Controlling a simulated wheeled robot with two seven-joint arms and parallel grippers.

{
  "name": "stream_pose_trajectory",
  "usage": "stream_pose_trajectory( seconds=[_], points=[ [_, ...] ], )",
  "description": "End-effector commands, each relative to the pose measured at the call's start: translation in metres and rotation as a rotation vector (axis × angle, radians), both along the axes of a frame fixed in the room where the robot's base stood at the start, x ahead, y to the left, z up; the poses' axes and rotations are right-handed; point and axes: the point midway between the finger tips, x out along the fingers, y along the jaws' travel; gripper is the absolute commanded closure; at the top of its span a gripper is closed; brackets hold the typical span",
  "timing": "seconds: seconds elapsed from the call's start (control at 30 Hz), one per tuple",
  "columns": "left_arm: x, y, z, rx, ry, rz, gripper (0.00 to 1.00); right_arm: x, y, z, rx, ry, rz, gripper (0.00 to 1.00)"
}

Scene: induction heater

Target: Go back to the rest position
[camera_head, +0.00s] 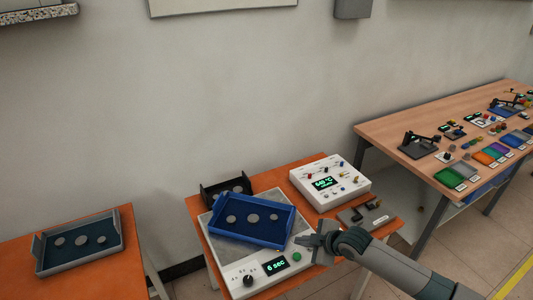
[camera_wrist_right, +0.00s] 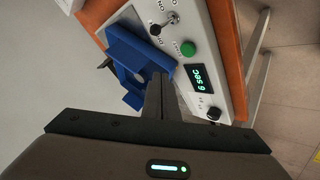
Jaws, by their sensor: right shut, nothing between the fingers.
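My right gripper (camera_head: 318,236) is at the front right of the induction heater (camera_head: 225,270), above its right edge. Its fingers are shut and hold nothing; they show in the right wrist view (camera_wrist_right: 160,95). A blue tray (camera_head: 243,238) with several grey discs in it sits on the heater's plate. The heater's display (camera_head: 275,266) reads "6 sec" and a green button (camera_head: 297,256) is close to my gripper. The heater panel also shows in the right wrist view (camera_wrist_right: 207,45), with part of the blue tray (camera_wrist_right: 135,55). My left gripper is not in view.
A white instrument (camera_head: 330,184) with a green display stands behind right, with a grey block (camera_head: 365,216) before it. A black holder (camera_head: 226,190) is behind the tray. A grey-blue tray (camera_head: 80,242) lies on the left table. A wooden bench (camera_head: 385,128) with several items is at right.

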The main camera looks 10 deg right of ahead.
Motion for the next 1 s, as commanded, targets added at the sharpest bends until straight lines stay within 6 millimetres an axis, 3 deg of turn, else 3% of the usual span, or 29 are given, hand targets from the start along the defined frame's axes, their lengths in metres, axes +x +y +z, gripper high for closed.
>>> stream_pose_trajectory(
  seconds=[0.17, 0.37, 0.5, 0.67, 0.83, 1.0],
  points=[
    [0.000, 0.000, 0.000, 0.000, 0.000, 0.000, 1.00, -0.008, 0.007, -0.004, 0.009, 0.012, -0.003, 1.00],
    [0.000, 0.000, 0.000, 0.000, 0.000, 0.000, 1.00, -0.045, 0.034, -0.014, 0.054, 0.069, -0.033, 1.00],
    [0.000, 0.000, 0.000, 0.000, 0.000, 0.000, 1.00, -0.090, 0.057, -0.023, 0.103, 0.138, -0.094, 1.00],
    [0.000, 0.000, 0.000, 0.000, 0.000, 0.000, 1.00, -0.146, 0.070, -0.027, 0.160, 0.228, -0.215, 1.00],
    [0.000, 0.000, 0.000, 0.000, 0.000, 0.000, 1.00, -0.205, 0.063, -0.028, 0.204, 0.325, -0.389, 1.00],
    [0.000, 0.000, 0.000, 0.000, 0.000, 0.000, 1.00, -0.265, 0.040, -0.026, 0.228, 0.416, -0.596, 1.00]
  ],
)
